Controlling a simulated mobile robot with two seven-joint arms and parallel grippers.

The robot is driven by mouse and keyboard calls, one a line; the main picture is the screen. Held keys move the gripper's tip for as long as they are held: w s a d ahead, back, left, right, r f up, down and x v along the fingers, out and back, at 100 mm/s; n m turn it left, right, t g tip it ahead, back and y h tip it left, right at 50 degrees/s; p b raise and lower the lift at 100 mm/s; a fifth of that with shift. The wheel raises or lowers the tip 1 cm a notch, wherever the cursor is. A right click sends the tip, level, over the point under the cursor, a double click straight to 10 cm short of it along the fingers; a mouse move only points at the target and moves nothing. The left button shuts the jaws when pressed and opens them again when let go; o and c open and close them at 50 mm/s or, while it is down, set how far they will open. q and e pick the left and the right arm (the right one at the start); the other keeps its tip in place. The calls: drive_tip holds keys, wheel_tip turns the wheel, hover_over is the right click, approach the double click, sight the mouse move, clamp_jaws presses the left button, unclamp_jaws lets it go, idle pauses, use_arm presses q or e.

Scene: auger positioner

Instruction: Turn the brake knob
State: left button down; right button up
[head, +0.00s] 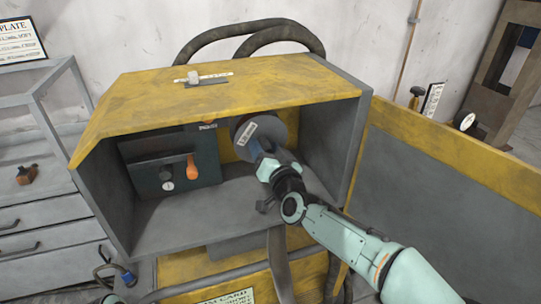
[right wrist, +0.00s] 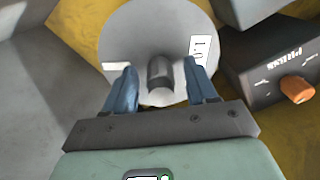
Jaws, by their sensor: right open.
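A round grey disc (head: 277,131) with a white label faces out at the back of the yellow-topped housing. In the right wrist view the disc (right wrist: 178,25) has a short dark knob (right wrist: 160,72) at its middle. I cannot read which label marks the brake. My right gripper (head: 257,156) reaches into the housing in front of the disc. In the right wrist view the right gripper (right wrist: 159,82) is open, with one blue finger on each side of the dark knob. I see gaps there and cannot tell whether anything touches.
A dark control box (head: 180,180) with an orange knob (head: 193,168) sits left of the disc; the orange knob also shows in the right wrist view (right wrist: 297,89). The housing's side wall (head: 333,130) stands close to my right arm. The housing floor (head: 175,212) is clear at left.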

use_arm(q)
drive_tip(key=shift+w+f+b, duration=0.45)
drive_tip(key=shift+f+b, duration=0.2)
drive_tip(key=shift+b, duration=0.1)
use_arm(e)
drive_tip(key=v, duration=1.3)
drive_tip(key=shift+s, duration=0.15)
